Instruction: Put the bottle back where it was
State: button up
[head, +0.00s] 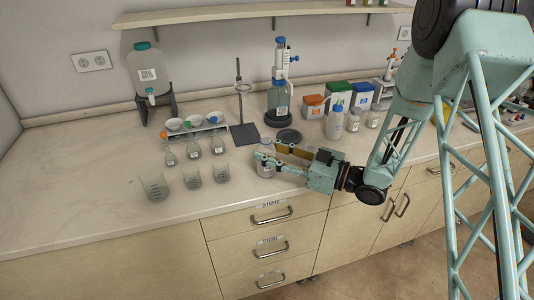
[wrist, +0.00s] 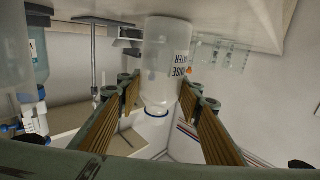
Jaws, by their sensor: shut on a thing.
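The bottle (head: 266,158) is a translucent, whitish vessel near the front of the counter, above the drawers. In the wrist view the same bottle (wrist: 163,62) appears upside down, with printed lettering partly readable as "WATER" and a narrower blue-edged end at the bottom. My gripper (head: 269,154) reaches in from the right, its two fingers on either side of the bottle and shut on it. The bottle looks upright. Its base is at or close to the counter (head: 95,190); I cannot tell whether it touches.
Flasks (head: 194,152) and beakers (head: 192,179) stand left of the bottle. A dark round disc (head: 289,135) lies just behind my gripper. A ring stand (head: 243,128) and a blue-topped dispenser (head: 278,97) stand farther back. White bottles (head: 334,124) stand right. The left counter is clear.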

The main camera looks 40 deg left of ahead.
jog(key=shift+f, duration=0.1)
dwell(0.3)
jog(key=o, duration=1)
jog(key=shift+r, duration=0.2)
jog(key=shift+w+d+p, duration=0.3)
jog(key=shift+d, duration=1.7)
jog(key=shift+w+d+p, duration=0.3)
jog(key=shift+w+d, duration=0.05)
jog(key=shift+d, duration=1.6)
jog(key=shift+w+d+p, duration=0.3)
jog(key=shift+d, duration=1.7)
jog(key=shift+w, duration=0.15)
